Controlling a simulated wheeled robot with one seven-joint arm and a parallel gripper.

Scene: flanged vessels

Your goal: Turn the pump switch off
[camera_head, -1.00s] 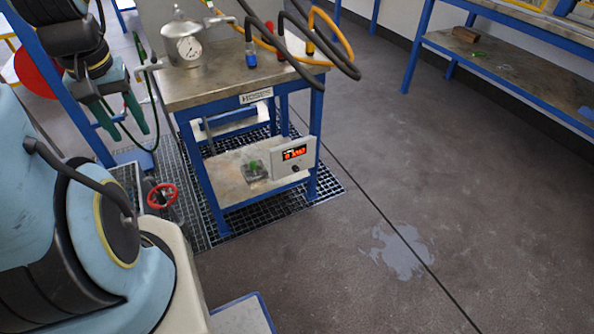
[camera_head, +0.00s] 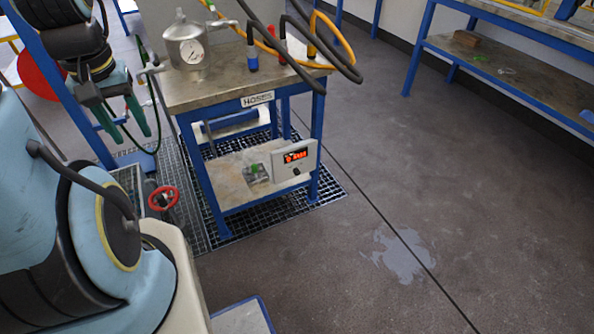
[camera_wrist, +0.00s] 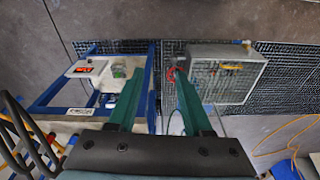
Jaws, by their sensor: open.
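A white control box (camera_head: 293,157) with a lit red display and a small black knob (camera_head: 296,171) is mounted at the front right of the blue-framed bench. A small device with a green top (camera_head: 257,169) sits on the lower shelf beside it. I cannot tell which of these is the pump switch. My gripper (camera_head: 131,133) hangs left of the bench, apart from both, with its green fingers spread and nothing between them. In the wrist view, my gripper (camera_wrist: 165,68) points down, and the control box (camera_wrist: 87,68) lies to its upper left.
A metal vessel with a gauge (camera_head: 187,46) and several hoses are on the bench top (camera_head: 215,88). A red handwheel (camera_head: 163,198) is left of the bench, by a boxy unit (camera_wrist: 225,75) over floor grating. Open floor with a pale patch (camera_head: 402,254) lies right.

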